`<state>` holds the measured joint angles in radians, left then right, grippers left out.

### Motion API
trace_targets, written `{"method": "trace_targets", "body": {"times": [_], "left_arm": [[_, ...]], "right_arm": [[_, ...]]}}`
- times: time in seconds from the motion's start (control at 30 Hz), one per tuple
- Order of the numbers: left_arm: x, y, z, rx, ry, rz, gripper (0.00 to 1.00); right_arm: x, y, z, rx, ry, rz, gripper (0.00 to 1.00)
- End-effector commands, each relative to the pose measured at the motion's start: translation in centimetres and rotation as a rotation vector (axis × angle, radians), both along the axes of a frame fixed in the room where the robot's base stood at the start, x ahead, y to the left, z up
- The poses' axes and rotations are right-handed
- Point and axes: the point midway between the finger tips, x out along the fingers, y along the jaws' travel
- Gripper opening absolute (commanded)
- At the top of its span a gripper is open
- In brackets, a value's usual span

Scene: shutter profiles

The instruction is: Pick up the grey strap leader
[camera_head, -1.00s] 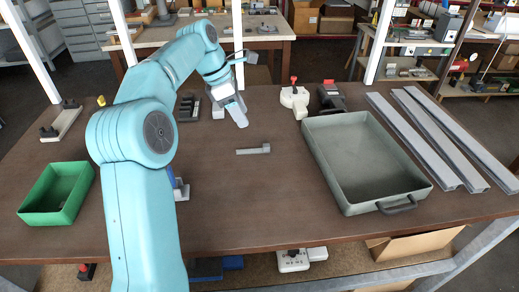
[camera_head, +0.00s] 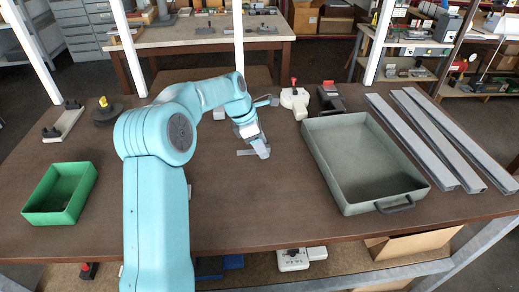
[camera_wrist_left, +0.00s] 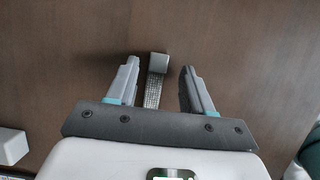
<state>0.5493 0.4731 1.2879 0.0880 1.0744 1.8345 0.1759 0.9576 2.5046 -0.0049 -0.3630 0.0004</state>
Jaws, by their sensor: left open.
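The grey strap leader (camera_head: 245,152) lies flat on the brown table, left of the grey tray. In the head view its right part is hidden behind my left gripper (camera_head: 264,153). In the left wrist view the strap leader (camera_wrist_left: 157,68) shows as a ribbed strip with a smooth block at its far end. There my left gripper (camera_wrist_left: 158,82) is open, with one finger on each side of the strap leader. The strap leader is closer to the left finger. The fingers do not grip it. My right gripper is not in view.
A large grey tray (camera_head: 338,188) with a handle stands to the right, and long grey profiles (camera_head: 428,135) lie beyond it. A green bin (camera_head: 28,215) is at the left. White (camera_head: 294,100) and black (camera_head: 331,98) devices with red parts stand behind. The front middle of the table is clear.

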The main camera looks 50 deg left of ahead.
Motion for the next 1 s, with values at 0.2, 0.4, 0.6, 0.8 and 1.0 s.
{"method": "trace_targets", "body": {"times": [0.2, 0.4, 0.6, 0.8, 1.0], "left_arm": [[0.0, 0.0, 0.0, 0.001, -0.001, 0.0, 0.09], [0.0, 0.0, 0.0, 0.0, 0.0, 0.0, 0.0], [0.0, 0.0, 0.2, 0.001, -0.001, 0.0, 0.0], [0.1, 0.1, 2.2, 0.003, -0.005, 0.0, 0.0], [0.1, 0.1, 6.6, 0.004, -0.006, 0.001, 0.0]], "right_arm": [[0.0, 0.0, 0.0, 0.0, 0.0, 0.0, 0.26], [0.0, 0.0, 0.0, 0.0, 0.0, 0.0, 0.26], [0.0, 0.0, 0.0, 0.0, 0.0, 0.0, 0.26], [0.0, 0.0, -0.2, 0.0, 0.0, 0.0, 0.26], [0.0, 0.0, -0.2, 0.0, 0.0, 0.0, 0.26]]}}
